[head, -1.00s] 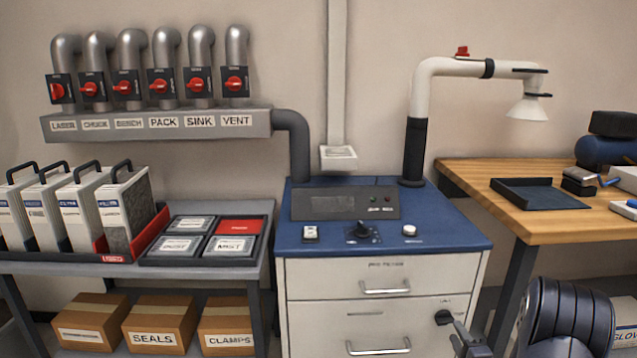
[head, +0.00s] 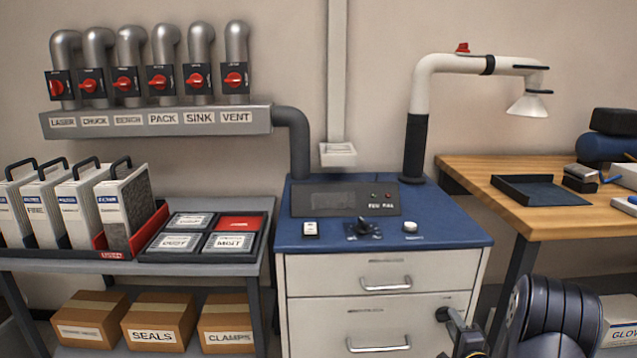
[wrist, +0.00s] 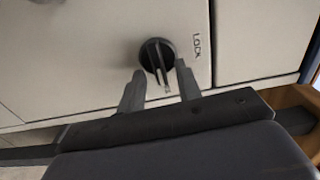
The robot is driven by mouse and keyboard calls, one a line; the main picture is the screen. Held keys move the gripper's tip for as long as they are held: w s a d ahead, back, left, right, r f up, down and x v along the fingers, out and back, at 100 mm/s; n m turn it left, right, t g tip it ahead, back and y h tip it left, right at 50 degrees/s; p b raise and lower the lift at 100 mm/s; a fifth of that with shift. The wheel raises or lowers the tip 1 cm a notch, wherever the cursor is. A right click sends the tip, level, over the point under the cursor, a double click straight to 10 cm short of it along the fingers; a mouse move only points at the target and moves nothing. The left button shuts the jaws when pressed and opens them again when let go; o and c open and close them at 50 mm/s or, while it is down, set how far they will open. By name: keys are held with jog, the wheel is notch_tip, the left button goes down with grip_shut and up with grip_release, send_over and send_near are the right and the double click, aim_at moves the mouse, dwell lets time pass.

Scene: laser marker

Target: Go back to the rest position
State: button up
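My gripper (head: 456,326) is low at the right of the blue-topped cabinet (head: 300,240), in front of its lower drawer. In the wrist view its two fingers (wrist: 160,71) stand apart, one on each side of the handle of a black round knob (wrist: 152,50). A gap shows on both sides of the handle. The knob is on a cream panel next to the word LOCK. In the head view the knob (head: 442,313) shows just left of the gripper. My forearm hides part of the area to the right.
A wooden bench (head: 560,215) with a dark tray (head: 540,189) stands at the right. A grey shelf unit (head: 60,264) with filters and boxes stands at the left. A white fume arm (head: 415,90) rises behind the cabinet. Both drawers look shut.

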jog(key=n, duration=0.2)
jog(key=n+b, duration=0.1)
jog(key=n, duration=0.1)
jog(key=r+n, duration=0.1)
jog(key=n, duration=0.1)
jog(key=shift+a+n, duration=0.1)
jog(key=shift+n, duration=0.3)
jog(key=shift+s+f+b, duration=0.1)
jog(key=shift+s+b, duration=0.05)
jog(key=shift+b, duration=0.2)
